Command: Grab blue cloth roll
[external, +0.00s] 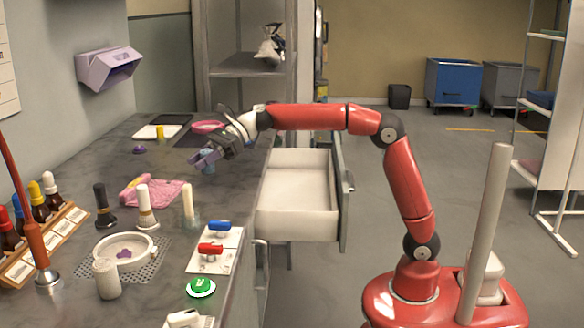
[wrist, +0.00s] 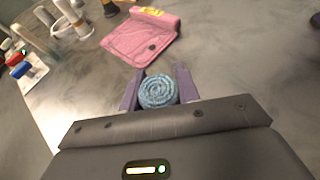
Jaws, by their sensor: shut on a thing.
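The blue cloth roll (wrist: 158,91) sits between the two purple fingers of my gripper (wrist: 157,88) in the wrist view, its spiral end facing the camera. In the external view the blue roll (external: 208,167) stands upright at the grey counter, below my gripper (external: 206,158), partly hidden by the fingers. The fingers are shut on the roll from both sides. I cannot tell whether the roll touches the counter.
A pink folded cloth (external: 150,192) lies nearby on the counter (external: 180,260). An open white drawer (external: 297,200) juts out at the right. Dropper bottles, a white round dish (external: 125,250) and switches stand toward the front. The counter around the roll is mostly clear.

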